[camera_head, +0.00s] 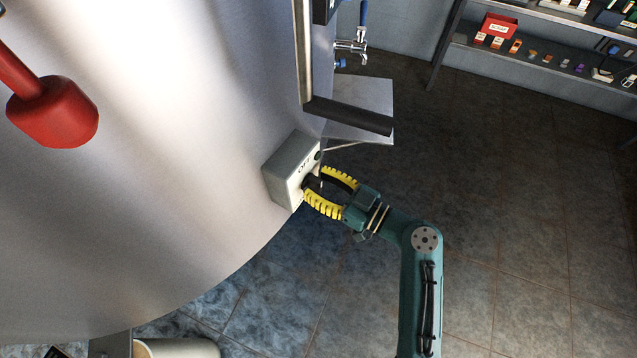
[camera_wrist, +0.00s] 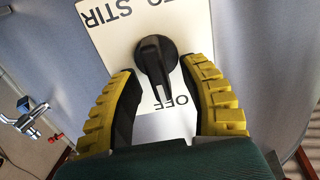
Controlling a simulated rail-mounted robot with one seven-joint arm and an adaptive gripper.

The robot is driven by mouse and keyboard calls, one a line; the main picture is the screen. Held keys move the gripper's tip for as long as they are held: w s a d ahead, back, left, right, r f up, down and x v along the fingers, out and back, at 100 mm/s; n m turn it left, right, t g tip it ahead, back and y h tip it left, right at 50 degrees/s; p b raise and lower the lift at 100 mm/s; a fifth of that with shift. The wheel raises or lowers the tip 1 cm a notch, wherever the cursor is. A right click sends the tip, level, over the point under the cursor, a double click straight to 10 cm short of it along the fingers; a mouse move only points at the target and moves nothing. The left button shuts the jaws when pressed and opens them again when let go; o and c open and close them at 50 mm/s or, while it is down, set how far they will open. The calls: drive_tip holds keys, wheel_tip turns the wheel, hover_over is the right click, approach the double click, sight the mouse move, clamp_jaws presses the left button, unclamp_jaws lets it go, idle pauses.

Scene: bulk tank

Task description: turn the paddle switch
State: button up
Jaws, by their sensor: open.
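The paddle switch (camera_wrist: 156,62) is a black knob with a lever on the pale front plate (camera_wrist: 116,42) of a box. In the wrist view the plate shows "STIR" at the top and "OFF" lower right, and the lever points down the picture, near "OFF". The box (camera_head: 287,172) is fixed to the side of the steel tank in the head view. My gripper (camera_head: 314,184) has yellow-backed fingers. It is open, with one finger on each side of the switch in the wrist view (camera_wrist: 158,82). I cannot tell whether either finger touches the lever.
The large steel tank (camera_head: 150,150) fills the left. A metal shelf (camera_head: 365,95) juts out above the box, with a tap (camera_head: 352,46) beyond it. A red paddle-like part (camera_head: 55,112) is at upper left. Stocked shelves (camera_head: 550,55) stand at upper right. The floor (camera_head: 520,200) at right is clear.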

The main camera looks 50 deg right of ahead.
clamp_jaws()
drive_tip(key=shift+m, duration=0.3)
idle(0.4)
drive_tip(key=m+p, duration=0.1)
drive_tip(key=m, duration=0.1)
drive_tip(key=m+p, duration=0.1)
drive_tip(key=m, duration=0.1)
drive_tip(key=shift+d, duration=0.3)
drive_tip(key=m+p, duration=0.1)
drive_tip(key=m, duration=0.3)
drive_tip(key=m+p, duration=0.1)
drive_tip(key=shift+d+f+m+p, duration=0.2)
drive_tip(key=shift+f+m+p, duration=0.05)
drive_tip(key=shift+m+p, duration=0.15)
drive_tip(key=m+p, duration=0.1)
drive_tip(key=m, duration=0.1)
drive_tip(key=m+p, duration=0.1)
drive_tip(key=m, duration=0.1)
drive_tip(key=shift+d+f+m, duration=0.1)
drive_tip(key=shift+f+m, duration=0.1)
drive_tip(key=shift+m, duration=0.1)
drive_tip(key=m+p, duration=0.1)
drive_tip(key=m, duration=0.1)
drive_tip(key=m+p, duration=0.2)
drive_tip(key=shift+f+m, duration=0.35)
drive_tip(key=shift+m, duration=0.05)
drive_tip(key=shift+f, duration=0.1)
